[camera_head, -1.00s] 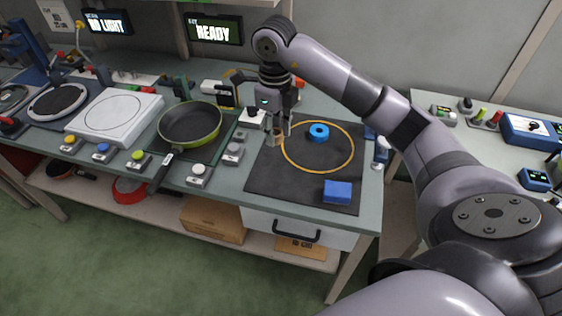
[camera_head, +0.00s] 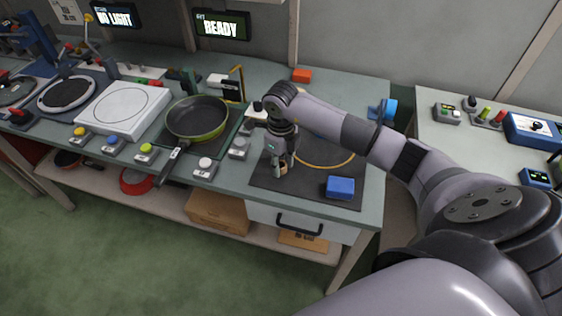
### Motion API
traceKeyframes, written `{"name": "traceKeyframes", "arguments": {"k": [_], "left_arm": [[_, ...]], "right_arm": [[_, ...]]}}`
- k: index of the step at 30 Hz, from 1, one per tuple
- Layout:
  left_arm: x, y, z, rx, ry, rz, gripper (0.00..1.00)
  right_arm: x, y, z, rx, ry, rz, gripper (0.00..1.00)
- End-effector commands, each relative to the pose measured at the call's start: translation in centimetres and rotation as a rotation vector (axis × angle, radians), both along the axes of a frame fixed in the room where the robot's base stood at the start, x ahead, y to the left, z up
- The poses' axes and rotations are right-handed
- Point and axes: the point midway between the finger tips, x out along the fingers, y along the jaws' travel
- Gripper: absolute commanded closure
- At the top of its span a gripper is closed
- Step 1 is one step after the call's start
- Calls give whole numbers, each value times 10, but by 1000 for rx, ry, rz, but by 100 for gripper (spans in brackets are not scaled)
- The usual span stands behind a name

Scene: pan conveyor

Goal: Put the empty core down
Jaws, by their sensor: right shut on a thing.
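My right gripper (camera_head: 276,165) points down over the left part of the dark mat (camera_head: 325,193). It is shut on a small tan core (camera_head: 283,171), low over the mat. I cannot tell whether the core touches the mat. An orange ring outline (camera_head: 335,166) is marked on the mat to the right of the core, partly hidden by my right arm. My left gripper is not in view.
A blue block (camera_head: 340,187) lies at the mat's front right. A green pan (camera_head: 198,120) stands left of the mat, with several button boxes in front. A blue dispenser-like thing (camera_head: 389,109) stands at the back right. The mat's front middle is clear.

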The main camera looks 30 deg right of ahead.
Motion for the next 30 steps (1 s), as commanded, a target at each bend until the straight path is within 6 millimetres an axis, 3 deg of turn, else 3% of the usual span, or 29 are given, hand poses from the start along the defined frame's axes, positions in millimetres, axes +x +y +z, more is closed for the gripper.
{"name": "traceKeyframes", "arguments": {"k": [7, 8, 16, 25, 30], "left_arm": [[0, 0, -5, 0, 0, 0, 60], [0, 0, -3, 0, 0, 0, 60], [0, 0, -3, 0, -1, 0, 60], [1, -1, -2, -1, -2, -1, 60], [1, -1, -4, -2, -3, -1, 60]], "right_arm": [[0, 0, -5, 0, 0, 0, 89], [0, 0, -3, 0, 0, 0, 69], [0, 0, -3, 0, 0, 0, 51], [0, 0, -1, 0, 0, 0, 50], [1, 0, 12, 1, -4, 2, 50]]}}
